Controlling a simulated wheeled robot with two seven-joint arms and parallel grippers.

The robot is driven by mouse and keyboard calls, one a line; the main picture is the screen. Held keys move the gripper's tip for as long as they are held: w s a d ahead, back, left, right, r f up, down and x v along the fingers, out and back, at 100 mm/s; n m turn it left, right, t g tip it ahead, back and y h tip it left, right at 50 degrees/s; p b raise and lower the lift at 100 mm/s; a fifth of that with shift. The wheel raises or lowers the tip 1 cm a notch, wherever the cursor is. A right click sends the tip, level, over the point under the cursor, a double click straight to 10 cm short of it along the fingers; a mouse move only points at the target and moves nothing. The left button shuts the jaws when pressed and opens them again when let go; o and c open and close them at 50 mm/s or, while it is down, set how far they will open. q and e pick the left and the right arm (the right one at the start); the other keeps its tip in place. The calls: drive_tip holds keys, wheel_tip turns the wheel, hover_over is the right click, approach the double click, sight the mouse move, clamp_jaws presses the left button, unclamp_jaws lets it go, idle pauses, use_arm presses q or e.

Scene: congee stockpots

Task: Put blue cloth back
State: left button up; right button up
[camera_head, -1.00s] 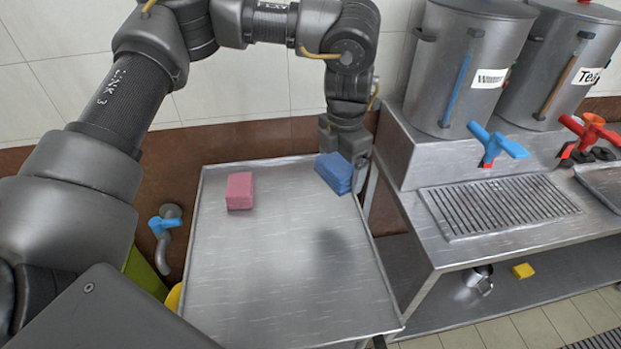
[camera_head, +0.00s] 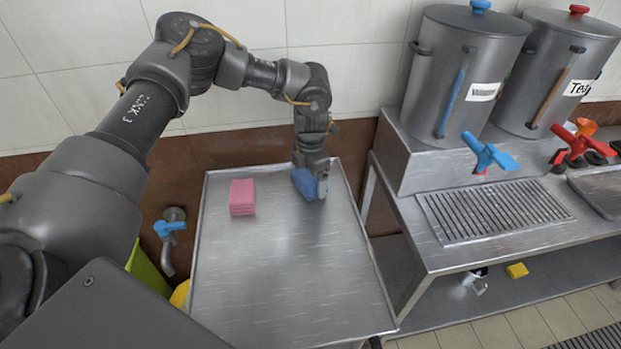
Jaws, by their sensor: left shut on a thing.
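The blue cloth (camera_head: 304,183) is a folded block at the back right of the steel tray table (camera_head: 290,270). My left gripper (camera_head: 316,182) reaches down over it from above and is shut on it. The gripper covers the cloth's right part. The cloth is tilted and sits at or just above the table top; I cannot tell if it touches. A pink folded cloth (camera_head: 242,197) lies to the left on the same table, apart from the blue one. My right gripper is not in view.
Two steel stockpots (camera_head: 462,75) (camera_head: 550,75) with taps stand on a steel counter at the right, above a drain grate (camera_head: 494,211). A metal cup (camera_head: 475,283) and a yellow block (camera_head: 517,271) are on the lower shelf. The front of the tray table is bare.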

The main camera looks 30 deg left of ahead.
use_arm(q)
drive_tip(key=shift+w+f, duration=0.1)
drive_tip(key=shift+f, duration=0.65)
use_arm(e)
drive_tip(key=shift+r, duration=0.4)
use_arm(q)
drive_tip(key=shift+f, duration=0.15)
drive_tip(key=o, duration=0.7)
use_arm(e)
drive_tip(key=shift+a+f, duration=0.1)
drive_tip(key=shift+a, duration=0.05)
